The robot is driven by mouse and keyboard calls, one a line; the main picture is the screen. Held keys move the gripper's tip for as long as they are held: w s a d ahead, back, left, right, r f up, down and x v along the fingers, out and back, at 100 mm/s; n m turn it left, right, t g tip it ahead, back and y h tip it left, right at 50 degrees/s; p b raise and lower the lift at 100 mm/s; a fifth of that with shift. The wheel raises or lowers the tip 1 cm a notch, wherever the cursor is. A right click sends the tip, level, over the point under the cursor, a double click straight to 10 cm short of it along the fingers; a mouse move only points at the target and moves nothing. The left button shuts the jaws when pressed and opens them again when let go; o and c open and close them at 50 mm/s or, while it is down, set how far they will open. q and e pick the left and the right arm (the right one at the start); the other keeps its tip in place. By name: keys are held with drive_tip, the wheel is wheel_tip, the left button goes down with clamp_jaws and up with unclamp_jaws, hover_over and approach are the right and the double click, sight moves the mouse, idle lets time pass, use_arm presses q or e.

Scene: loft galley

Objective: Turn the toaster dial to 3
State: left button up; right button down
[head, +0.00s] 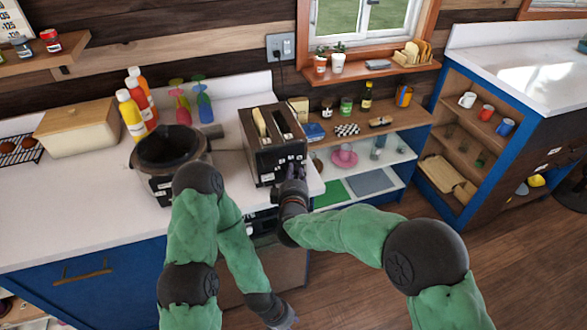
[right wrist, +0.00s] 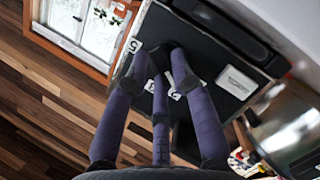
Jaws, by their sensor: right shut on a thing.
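The black toaster (head: 261,164) stands on the white counter near its right end, with a bread slice (head: 261,123) showing in one slot. My right gripper (head: 292,172) is at the toaster's front face, shut on the dial. In the right wrist view its purple fingers (right wrist: 160,66) close together against the dark toaster front (right wrist: 205,65). The dial is hidden behind the fingertips, so its setting cannot be read. White number labels show around the fingers, one of which looks like a 5 (right wrist: 135,45). My left gripper (head: 281,316) hangs low in front of the cabinets, its fingers unclear.
A dark pot (head: 170,150) stands left of the toaster. Sauce bottles (head: 132,118), a bread box (head: 77,126) and coloured utensils stand farther left and back. Open shelves (head: 372,150) with small goods are to the right. The front left of the counter (head: 70,210) is clear.

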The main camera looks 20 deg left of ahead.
drive_tip(key=shift+w+d+m+g+p, duration=0.1)
drive_tip(key=shift+d+m+g+p, duration=0.25)
drive_tip(key=shift+m+p, duration=0.35)
drive_tip(key=shift+m+g+y, duration=0.3)
drive_tip(key=shift+m+g, duration=0.05)
drive_tip(key=shift+m, duration=0.45)
drive_tip(key=shift+w+f+m+g+y, duration=0.15)
drive_tip(key=shift+m+g+y, duration=0.3)
drive_tip(key=shift+m, duration=0.45)
drive_tip(key=shift+d+f+m+g+y+b, duration=0.1)
drive_tip(key=shift+f+m+g+y+b, duration=0.25)
drive_tip(key=shift+m+b, duration=0.6)
use_arm(q)
drive_tip(key=shift+f+b, duration=1.5)
drive_tip(key=shift+b, duration=0.1)
use_arm(e)
drive_tip(key=shift+m+g+y, duration=0.5)
drive_tip(key=shift+m+y, duration=0.1)
drive_tip(key=shift+m, duration=0.25)
drive_tip(key=c, duration=1)
unclamp_jaws()
drive_tip(key=shift+c, duration=0.2)
drive_tip(key=shift+r, duration=0.15)
